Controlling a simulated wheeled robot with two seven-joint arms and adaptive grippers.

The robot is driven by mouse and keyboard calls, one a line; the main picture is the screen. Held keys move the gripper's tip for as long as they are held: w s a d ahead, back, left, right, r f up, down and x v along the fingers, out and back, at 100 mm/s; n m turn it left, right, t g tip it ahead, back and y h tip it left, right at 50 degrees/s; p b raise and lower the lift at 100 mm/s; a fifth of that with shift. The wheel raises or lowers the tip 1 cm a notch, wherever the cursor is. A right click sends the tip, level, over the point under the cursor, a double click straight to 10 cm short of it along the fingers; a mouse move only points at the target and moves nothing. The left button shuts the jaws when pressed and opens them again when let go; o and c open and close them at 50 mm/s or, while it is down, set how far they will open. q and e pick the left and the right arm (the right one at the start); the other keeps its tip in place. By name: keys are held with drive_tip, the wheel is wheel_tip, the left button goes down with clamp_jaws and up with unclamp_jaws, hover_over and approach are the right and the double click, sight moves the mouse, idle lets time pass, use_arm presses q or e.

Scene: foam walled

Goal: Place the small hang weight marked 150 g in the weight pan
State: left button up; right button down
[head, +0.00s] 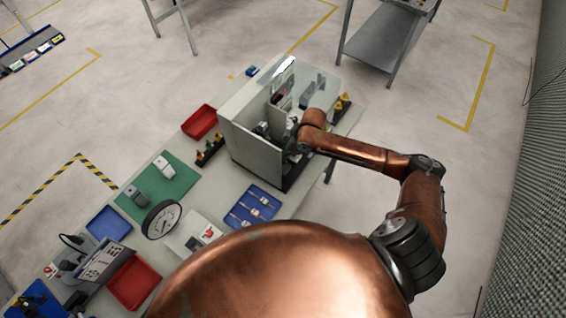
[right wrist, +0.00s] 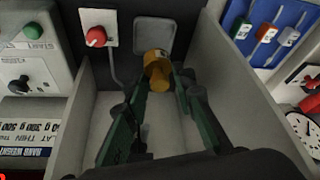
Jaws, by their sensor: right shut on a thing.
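In the right wrist view, my right gripper (right wrist: 158,84) is shut on an orange-yellow weight (right wrist: 157,64), held between its two green fingers. Any marking on the weight is too small to read. The weight is inside a pale walled enclosure (right wrist: 72,118). Just beyond it is a grey rounded plate (right wrist: 153,32); I cannot tell if this is the weight pan or if the weight touches it. In the head view, my right arm reaches into the walled enclosure (head: 255,155) from the right, and the walls partly hide the gripper. My left gripper is in no view.
High side walls leave little room around the gripper. In the head view, a rack of yellow weights (head: 342,106) stands right of the enclosure; a blue tray (head: 262,203) lies in front.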

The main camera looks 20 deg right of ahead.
drive_tip(key=shift+f, duration=2.55)
drive_tip(key=c, duration=1.6)
unclamp_jaws()
drive_tip(key=shift+f, duration=0.15)
drive_tip(key=v, duration=1.2)
